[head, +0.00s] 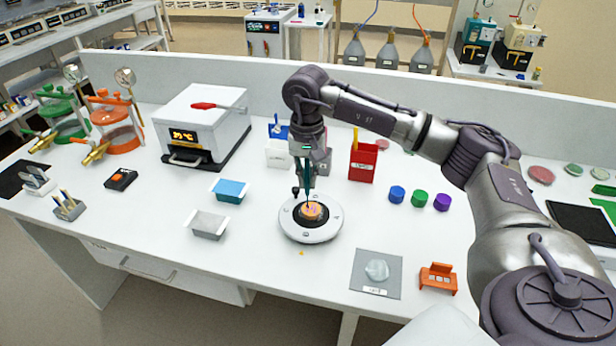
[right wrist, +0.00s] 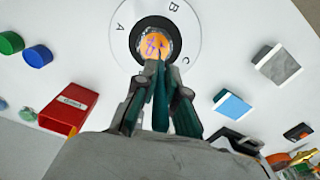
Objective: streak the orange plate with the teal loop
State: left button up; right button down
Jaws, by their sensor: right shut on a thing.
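The orange plate (head: 316,213) sits in the dark centre of a round white turntable (head: 325,230). In the right wrist view the orange plate (right wrist: 150,38) carries purple marks, and letters A, B and C ring the turntable (right wrist: 188,30). My right gripper (head: 304,187) points down over the plate. It also shows in the right wrist view (right wrist: 160,92), shut on the teal loop (right wrist: 160,108). The loop's thin end reaches down to the plate; whether it touches I cannot tell. My left gripper is not in view.
A red box (head: 362,165) and blue, green and purple caps (head: 420,199) are to the right. A blue tray (head: 229,190) and a grey tray (head: 209,224) are on the left. An orange rack (head: 439,279) and grey mat (head: 362,288) lie nearer the front edge.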

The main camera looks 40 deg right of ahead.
jog(key=shift+w+a, duration=0.25)
jog(key=shift+w+d, duration=0.25)
jog(key=shift+d, duration=0.05)
dwell(0.5)
jog(key=shift+s+d+b, duration=0.6)
jog(key=shift+s+d, duration=0.5)
jog(key=shift+s, duration=0.1)
dwell(1.8)
jog(key=shift+r, duration=0.1)
notch_tip(320, 180, up, 6)
jog(key=p, duration=0.4)
dwell(0.4)
jog(key=shift+a, duration=0.1)
dwell(0.3)
